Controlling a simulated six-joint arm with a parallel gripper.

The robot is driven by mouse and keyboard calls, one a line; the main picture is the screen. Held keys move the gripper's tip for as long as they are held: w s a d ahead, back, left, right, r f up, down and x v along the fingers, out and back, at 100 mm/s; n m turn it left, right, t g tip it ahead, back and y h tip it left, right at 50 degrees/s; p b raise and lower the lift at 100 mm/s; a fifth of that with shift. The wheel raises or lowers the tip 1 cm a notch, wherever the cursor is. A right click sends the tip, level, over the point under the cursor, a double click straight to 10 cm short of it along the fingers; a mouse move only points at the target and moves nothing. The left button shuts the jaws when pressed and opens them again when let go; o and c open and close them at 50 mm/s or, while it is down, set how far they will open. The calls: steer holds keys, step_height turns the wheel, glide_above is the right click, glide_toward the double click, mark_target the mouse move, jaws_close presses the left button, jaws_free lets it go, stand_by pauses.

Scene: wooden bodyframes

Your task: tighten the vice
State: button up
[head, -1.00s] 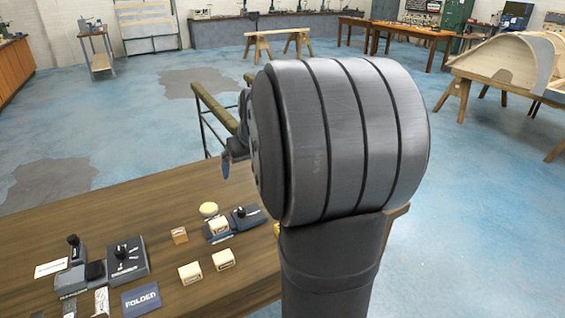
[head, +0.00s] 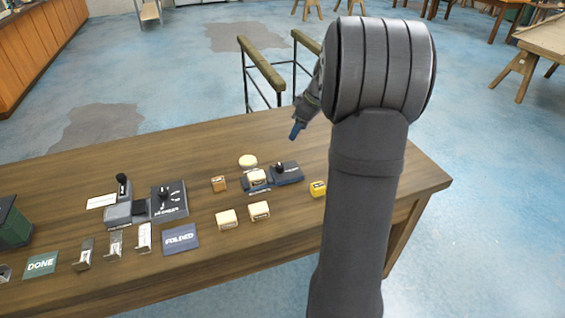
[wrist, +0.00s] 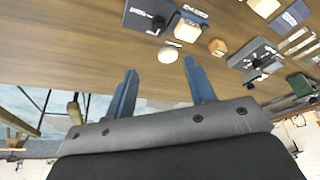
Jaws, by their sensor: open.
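I cannot tell surely which thing is the vice. A grey fixture (head: 131,211) with a black-knobbed lever stands at the table's left, against a dark labelled box (head: 169,200) with a small knob. Both also show at the right of the wrist view, the fixture (wrist: 262,66) partly cut up by overlap. A smaller dark box (head: 290,175) with a black knob sits near the table's middle. My gripper (head: 297,131) hangs over the far side of the table, apart from everything. In the wrist view my gripper (wrist: 161,66) has its blue fingers spread, with nothing between them.
Cream blocks (head: 259,210), a cream disc (head: 248,161), a wooden cube (head: 218,184) and a yellow block (head: 318,188) lie mid-table. Metal brackets (head: 114,244), a "FOLDED" card (head: 180,238), a "DONE" card (head: 42,264) and a green box (head: 12,223) are left. Railings (head: 262,64) stand beyond the table.

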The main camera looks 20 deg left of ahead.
steer(key=n, duration=0.1)
glide_toward(280, 165)
steer(key=x, duration=0.8)
steer(key=shift+a+f, duration=0.1)
steer(key=shift+f, duration=0.3)
steer(key=shift+c, duration=0.2)
steer(key=c, duration=0.9)
